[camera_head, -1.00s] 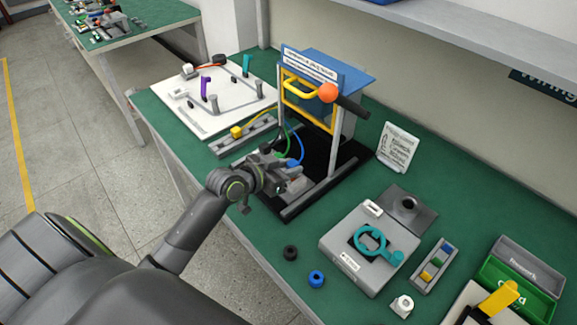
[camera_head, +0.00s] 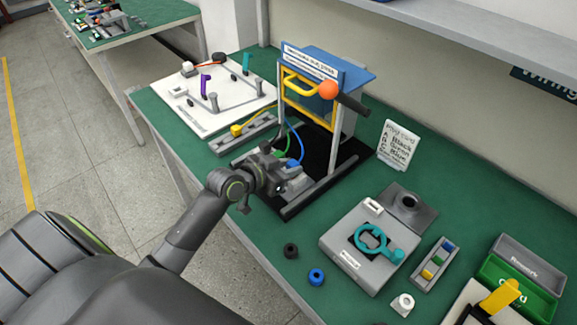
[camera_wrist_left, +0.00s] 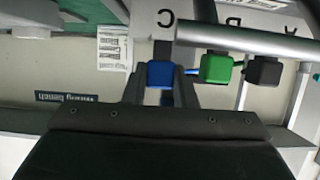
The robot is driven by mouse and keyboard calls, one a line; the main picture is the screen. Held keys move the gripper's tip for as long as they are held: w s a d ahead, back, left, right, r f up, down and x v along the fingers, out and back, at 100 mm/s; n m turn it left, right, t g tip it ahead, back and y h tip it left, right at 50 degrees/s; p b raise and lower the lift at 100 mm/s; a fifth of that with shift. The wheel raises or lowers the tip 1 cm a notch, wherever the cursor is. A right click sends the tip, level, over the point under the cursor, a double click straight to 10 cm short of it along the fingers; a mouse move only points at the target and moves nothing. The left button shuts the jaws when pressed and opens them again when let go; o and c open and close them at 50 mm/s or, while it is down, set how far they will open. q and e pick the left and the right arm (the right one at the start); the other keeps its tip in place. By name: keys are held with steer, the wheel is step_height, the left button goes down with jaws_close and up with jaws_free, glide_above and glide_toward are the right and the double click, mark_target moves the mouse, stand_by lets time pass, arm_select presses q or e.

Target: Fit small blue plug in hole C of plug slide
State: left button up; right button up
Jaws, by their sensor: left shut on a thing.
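The small blue plug (camera_wrist_left: 160,74) sits between the two fingertips of my left gripper (camera_wrist_left: 163,92) in the left wrist view, in line with the upside-down letter C. The plug slide (camera_wrist_left: 205,14) shows at the top there, with letters C, B and A. A green plug (camera_wrist_left: 217,69) is by B and a black plug (camera_wrist_left: 264,70) by A. In the head view my left gripper (camera_head: 284,182) is shut at the slide, low in front of the test stand, with the blue plug (camera_head: 293,169) at its tip. Whether the plug is in hole C is hidden. My right gripper is out of view.
The stand's yellow handle (camera_head: 300,82) and orange knob (camera_head: 328,90) rise behind my gripper. Blue and green cables hang near it. A text card (camera_head: 398,145) stands right. A grey fixture (camera_head: 350,255) and two small rings lie on the green bench nearer the front.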

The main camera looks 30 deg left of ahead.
arm_select(q)
steer(key=shift+f+b, duration=0.45)
steer(key=shift+f, duration=0.1)
steer(key=o, duration=1)
steer(key=shift+o, duration=0.2)
steer(key=shift+s+a+r, duration=0.2)
steer(key=shift+s+r, duration=0.05)
steer(key=shift+s, duration=0.25)
steer(key=p+v, duration=0.1)
steer(key=v, duration=1.5)
steer(key=shift+s, duration=0.1)
